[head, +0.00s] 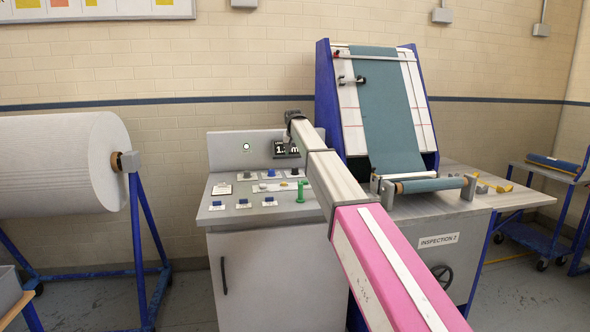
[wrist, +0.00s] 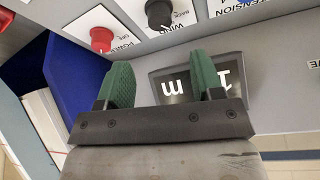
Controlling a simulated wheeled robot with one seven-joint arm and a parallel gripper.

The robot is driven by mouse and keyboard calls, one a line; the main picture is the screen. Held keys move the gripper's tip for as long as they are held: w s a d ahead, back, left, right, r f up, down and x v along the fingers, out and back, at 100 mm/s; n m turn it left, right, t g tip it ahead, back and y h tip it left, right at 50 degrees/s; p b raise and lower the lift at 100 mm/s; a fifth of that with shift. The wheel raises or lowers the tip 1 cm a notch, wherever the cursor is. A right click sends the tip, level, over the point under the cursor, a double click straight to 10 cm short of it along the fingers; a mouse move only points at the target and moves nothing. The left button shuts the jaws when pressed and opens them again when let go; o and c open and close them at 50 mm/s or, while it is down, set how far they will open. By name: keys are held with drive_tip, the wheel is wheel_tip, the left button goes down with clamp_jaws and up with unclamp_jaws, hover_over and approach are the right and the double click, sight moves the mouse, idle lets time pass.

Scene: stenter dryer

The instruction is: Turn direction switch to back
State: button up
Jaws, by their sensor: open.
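The direction switch (wrist: 159,14) is a black knob on a white plate reading WIND and BACK, at the top of the wrist view, where the picture is upside down. The knob is partly cut off by the frame edge, and its setting is unclear. My gripper (wrist: 160,80) is open and empty, its two green fingers apart and pointing at the panel below the knob in the picture. Neither finger visibly touches the knob.
A red POWER knob (wrist: 101,39) sits left of the switch, and a TENSION plate (wrist: 233,8) sits right. A lit display (wrist: 196,80) shows behind the fingers. The inspection frame (head: 327,110) with teal cloth stands right of my arm; a white roll (head: 65,163) stands left.

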sight(295, 171)
drive_tip(key=x, duration=1)
drive_tip(key=c, duration=0.9)
